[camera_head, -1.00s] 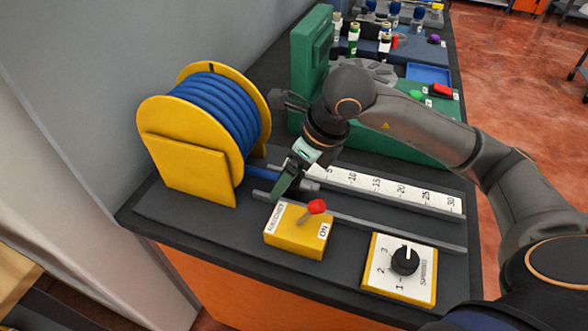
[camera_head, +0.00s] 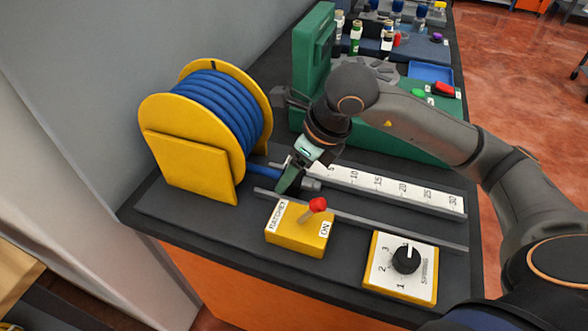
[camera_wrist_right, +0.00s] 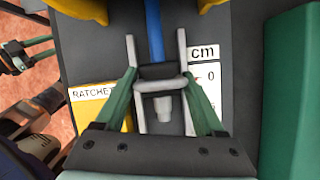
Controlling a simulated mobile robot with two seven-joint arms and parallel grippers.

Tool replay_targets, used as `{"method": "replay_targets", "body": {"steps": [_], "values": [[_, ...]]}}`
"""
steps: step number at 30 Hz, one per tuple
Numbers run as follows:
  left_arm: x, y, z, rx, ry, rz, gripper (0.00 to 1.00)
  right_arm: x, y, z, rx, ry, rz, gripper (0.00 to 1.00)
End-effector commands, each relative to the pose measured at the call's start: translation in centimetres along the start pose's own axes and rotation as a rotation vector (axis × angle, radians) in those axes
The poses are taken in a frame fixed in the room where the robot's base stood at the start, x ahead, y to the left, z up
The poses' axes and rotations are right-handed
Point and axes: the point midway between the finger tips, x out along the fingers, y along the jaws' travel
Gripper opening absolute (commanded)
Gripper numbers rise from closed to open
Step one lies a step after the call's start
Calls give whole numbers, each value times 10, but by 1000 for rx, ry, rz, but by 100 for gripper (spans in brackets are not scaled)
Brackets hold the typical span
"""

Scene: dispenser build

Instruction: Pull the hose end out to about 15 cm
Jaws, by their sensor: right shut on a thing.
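The blue hose (camera_head: 264,172) runs a short way from the yellow reel (camera_head: 193,174) and also shows in the right wrist view (camera_wrist_right: 154,32). Its grey end fitting (camera_head: 311,185) lies near the low end of the white cm scale (camera_head: 385,186); it also shows in the wrist view (camera_wrist_right: 163,105). My right gripper (camera_head: 290,178) is shut on the hose end, with its green fingers on either side in the wrist view (camera_wrist_right: 164,88). The fingers partly hide the hose in the head view. My left gripper (camera_wrist_right: 48,49) shows small at the wrist view's left edge, its fingers apart and empty.
A yellow ratchet box (camera_head: 299,230) with a red-knobbed lever stands in front of the rail (camera_head: 400,228). A spring dial (camera_head: 405,260) is to its right. The channel along the scale is clear. A green machine (camera_head: 312,75) stands behind.

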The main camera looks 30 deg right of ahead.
Motion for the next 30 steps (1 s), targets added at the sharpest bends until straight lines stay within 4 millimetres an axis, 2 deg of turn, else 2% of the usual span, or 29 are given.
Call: {"method": "replay_targets", "body": {"steps": [11,30], "values": [[7,3,4,2,0,10,50,-8,-6,-24,1,2,-4,0],[22,-4,26,4,1,0,50,-26,-17,-72,6,2,-7,0]]}}
